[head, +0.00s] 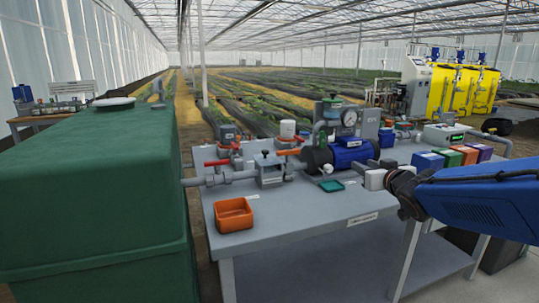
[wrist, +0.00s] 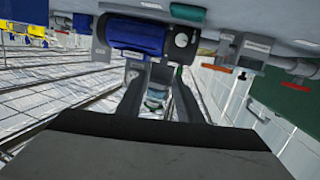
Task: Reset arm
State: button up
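My blue arm (head: 480,203) reaches in from the right over the bench, with its wrist (head: 377,179) near the blue pump (head: 343,154). The fingers are not clear in the head view. In the wrist view my gripper (wrist: 157,80) has its two fingers apart, with background showing between them and nothing seen held. The blue pump motor (wrist: 140,35) is seen above the fingers in that tilted view. The grey bench (head: 290,215) carries the pump, pipes and valves.
A green tank (head: 90,195) stands left. On the bench are an orange tray (head: 234,215), a small teal tray (head: 331,186), red-handled valves (head: 217,163), a gauge (head: 349,118) and coloured boxes (head: 448,157). Yellow tanks (head: 460,90) stand behind. The bench's front middle is clear.

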jog(key=s+f+g, duration=0.3)
jog(key=s+f, duration=0.2)
jog(key=s, duration=0.6)
jog(key=s+a+f+m+g+h, duration=0.1)
jog(key=s+f+g, duration=0.3)
jog(key=s, duration=0.8)
jog(key=s+a+f+g, duration=0.1)
jog(key=s+f+g, duration=0.3)
jog(key=s+f, duration=0.4)
jog(key=s, duration=0.4)
jog(key=shift+a+m, duration=0.2)
jog(key=shift+m, duration=0.2)
jog(key=shift+w, duration=0.1)
